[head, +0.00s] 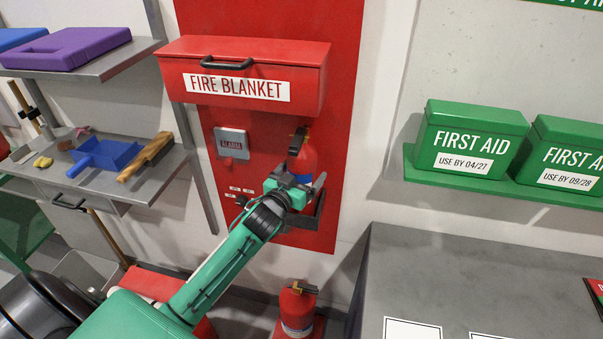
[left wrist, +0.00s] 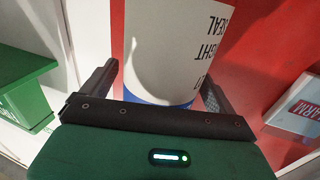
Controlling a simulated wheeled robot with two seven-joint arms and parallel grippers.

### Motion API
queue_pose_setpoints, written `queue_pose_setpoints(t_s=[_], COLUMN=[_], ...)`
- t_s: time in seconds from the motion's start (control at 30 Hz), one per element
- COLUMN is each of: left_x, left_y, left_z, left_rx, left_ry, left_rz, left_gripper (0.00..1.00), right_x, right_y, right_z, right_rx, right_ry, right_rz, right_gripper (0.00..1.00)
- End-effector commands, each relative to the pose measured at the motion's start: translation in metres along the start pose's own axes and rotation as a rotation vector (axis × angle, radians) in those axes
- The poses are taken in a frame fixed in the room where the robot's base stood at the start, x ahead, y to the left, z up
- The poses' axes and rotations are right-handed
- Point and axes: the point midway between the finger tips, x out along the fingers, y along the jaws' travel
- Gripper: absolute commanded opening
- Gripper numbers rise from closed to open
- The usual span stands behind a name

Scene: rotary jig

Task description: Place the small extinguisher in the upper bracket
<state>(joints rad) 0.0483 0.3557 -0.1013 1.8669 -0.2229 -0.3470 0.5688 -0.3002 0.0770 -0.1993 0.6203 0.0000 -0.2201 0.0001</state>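The small red extinguisher (head: 303,160), with a black valve on top, stands upright in front of the red wall panel. My left gripper (head: 292,187) is at its lower body and hides much of it. In the left wrist view, the extinguisher's white label (left wrist: 175,45) and blue band fill the space between the two fingers (left wrist: 160,85). The fingers lie close along both sides; whether they touch it is unclear. The upper bracket (head: 312,212) is a grey holder on the panel, at the extinguisher's foot. My gripper hides how the base sits in it. My right gripper is not seen.
A red fire blanket box (head: 245,75) juts out above the extinguisher, with an alarm box (head: 231,143) to its left. Another extinguisher (head: 297,308) stands low below the bracket. A grey table (head: 450,270) and a green first aid shelf (head: 480,182) are to the right.

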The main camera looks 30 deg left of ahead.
Motion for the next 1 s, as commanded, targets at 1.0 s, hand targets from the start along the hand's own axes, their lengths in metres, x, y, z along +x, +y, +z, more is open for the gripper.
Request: queue_pose_setpoints(t_s=[1.0], left_x=[-0.117], left_y=[0.000], left_z=[-0.001], left_rx=[-0.001], left_ry=[0.000], left_rz=[0.000], left_gripper=[0.92], right_x=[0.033], right_y=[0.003], right_z=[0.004], right_rx=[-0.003], right_ry=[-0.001], right_rz=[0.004], right_gripper=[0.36])
